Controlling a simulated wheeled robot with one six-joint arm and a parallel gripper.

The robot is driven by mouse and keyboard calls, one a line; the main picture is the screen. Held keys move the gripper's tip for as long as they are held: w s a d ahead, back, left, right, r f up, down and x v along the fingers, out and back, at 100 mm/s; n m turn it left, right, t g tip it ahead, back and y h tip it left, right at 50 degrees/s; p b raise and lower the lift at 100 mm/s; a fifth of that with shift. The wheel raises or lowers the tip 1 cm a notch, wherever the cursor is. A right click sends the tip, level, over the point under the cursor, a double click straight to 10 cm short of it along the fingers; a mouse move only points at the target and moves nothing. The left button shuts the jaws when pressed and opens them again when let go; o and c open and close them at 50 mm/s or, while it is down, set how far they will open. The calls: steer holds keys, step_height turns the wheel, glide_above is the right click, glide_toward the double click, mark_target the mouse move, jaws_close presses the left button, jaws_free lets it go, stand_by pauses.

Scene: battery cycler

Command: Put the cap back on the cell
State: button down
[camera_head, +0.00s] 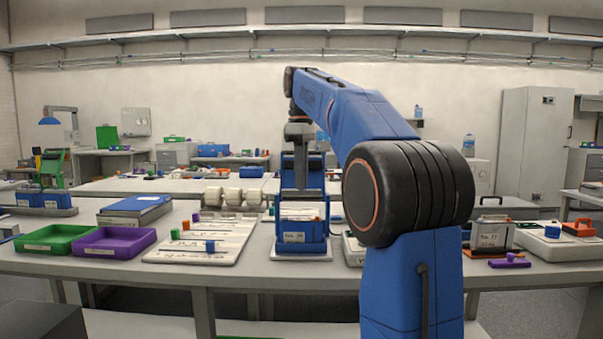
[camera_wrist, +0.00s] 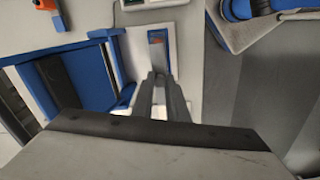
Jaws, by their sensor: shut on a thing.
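A grey cell (camera_head: 294,237) with a white label stands upright in a blue holder (camera_head: 314,250) at the middle of the bench, with a small orange piece (camera_head: 317,218) near its top. The holder shows at left in the wrist view (camera_wrist: 92,80). My gripper (camera_wrist: 159,88) points down close beside the holder. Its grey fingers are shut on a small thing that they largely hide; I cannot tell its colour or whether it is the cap. A narrow grey piece with blue and orange (camera_wrist: 156,48) shows just beyond the fingertips.
A white board (camera_head: 190,252) with small coloured blocks lies left of the holder, beside purple (camera_head: 112,244) and green (camera_head: 55,240) trays. At right are another grey cell (camera_head: 492,233) and a purple piece (camera_head: 510,261). My arm hides the bench between.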

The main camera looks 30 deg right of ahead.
steer(key=shift+f, duration=2.8)
steer(key=shift+s+f, duration=0.1)
steer(key=shift+f, duration=0.5)
stand_by(0.5)
steer(key=c, duration=1.2)
jaws_free()
steer(key=shift+r, duration=3.5)
jaws_close()
